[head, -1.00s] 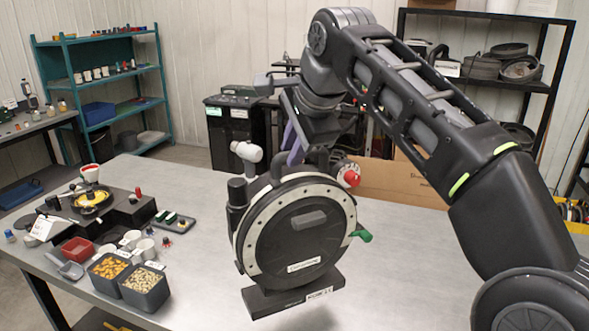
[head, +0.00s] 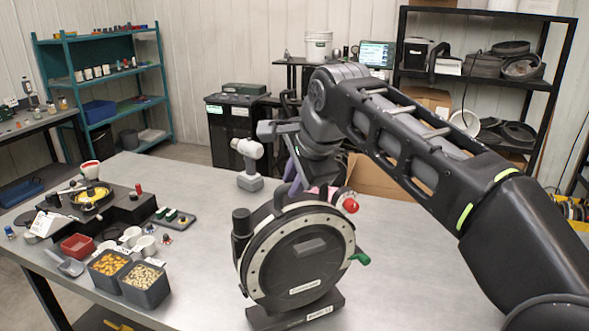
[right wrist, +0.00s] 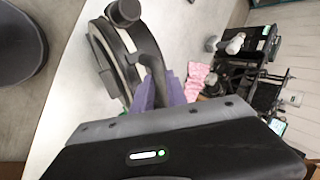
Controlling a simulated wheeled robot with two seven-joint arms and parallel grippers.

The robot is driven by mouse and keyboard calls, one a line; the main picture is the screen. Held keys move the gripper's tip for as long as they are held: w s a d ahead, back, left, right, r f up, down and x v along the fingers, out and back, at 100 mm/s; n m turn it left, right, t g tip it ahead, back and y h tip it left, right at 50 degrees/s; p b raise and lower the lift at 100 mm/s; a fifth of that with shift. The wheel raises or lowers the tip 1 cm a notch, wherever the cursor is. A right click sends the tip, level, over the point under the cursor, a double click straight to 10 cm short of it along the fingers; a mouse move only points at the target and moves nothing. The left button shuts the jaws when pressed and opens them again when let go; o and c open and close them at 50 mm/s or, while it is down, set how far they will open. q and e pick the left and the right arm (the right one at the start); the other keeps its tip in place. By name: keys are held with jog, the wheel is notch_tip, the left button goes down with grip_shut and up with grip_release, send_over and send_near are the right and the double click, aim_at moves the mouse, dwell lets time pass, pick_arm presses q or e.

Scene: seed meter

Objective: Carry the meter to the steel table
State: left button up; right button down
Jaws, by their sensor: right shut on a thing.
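The meter (head: 300,262) is a round black drum with a pale bolted ring, a red knob, a green lever and a dark flat base. It stands upright over the near middle of the grey steel-looking table (head: 400,265). I cannot tell if its base touches the top. My right gripper (head: 294,181), with purple fingers, is shut on the meter's top handle from behind. The right wrist view shows the fingers (right wrist: 160,103) at the dark handle (right wrist: 150,62). The drum hides part of the fingers in the head view. My left gripper is not in view.
A white-and-grey hand drill (head: 247,165) stands behind the meter. Seed bins (head: 144,284), a red tray (head: 77,246), cups and a black device (head: 95,215) fill the table's left side. A pink item (right wrist: 198,80) lies beyond the gripper. Table right of the meter looks clear.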

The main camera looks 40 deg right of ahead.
jog(key=shift+f, duration=0.3)
jog(key=c, duration=1.7)
grip_release()
jog(key=shift+f, duration=0.25)
jog(key=o, duration=0.4)
jog(key=shift+s+r, duration=0.1)
